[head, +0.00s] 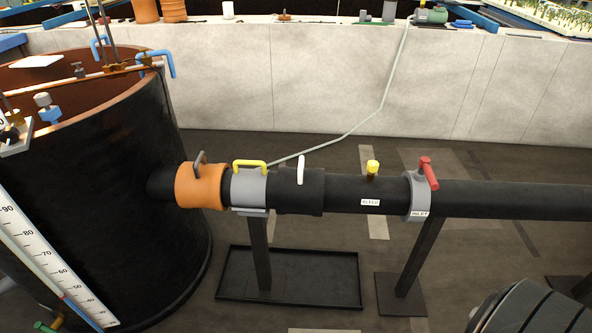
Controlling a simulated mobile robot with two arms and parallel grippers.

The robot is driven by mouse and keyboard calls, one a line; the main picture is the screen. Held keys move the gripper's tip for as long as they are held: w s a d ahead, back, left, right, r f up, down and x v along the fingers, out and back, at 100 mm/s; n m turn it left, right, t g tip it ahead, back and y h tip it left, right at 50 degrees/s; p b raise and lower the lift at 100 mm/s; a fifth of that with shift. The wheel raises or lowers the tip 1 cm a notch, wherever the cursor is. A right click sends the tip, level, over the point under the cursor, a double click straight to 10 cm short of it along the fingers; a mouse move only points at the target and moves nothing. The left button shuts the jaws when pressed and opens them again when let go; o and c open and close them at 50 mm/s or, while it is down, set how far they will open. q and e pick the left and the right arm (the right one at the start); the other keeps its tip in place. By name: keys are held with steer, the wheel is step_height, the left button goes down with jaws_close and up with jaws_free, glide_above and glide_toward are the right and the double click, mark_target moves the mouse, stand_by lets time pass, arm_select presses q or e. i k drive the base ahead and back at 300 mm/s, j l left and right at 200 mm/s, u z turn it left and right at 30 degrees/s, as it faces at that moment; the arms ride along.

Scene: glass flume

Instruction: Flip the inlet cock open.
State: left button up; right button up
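The inlet cock is a grey collar (416,199) around the black pipe, right of centre in the head view. A white label reading INLET (419,213) is on its lower front. A short red handle (429,174) sits on top of the collar. In the picture it slants down to the right, across the pipe's line rather than along it. Nothing touches the handle. Neither of my grippers shows in this view.
The pipe (510,199) runs from a large black tank (110,190) to the right edge. It carries a yellow handle (250,163), a white lever (300,170) and a yellow-capped BLEED fitting (373,168). A dark tray (235,290) lies below. A pale wall (270,80) stands behind.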

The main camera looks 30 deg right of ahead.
mark_target(424, 168)
steer(key=z, duration=1.85)
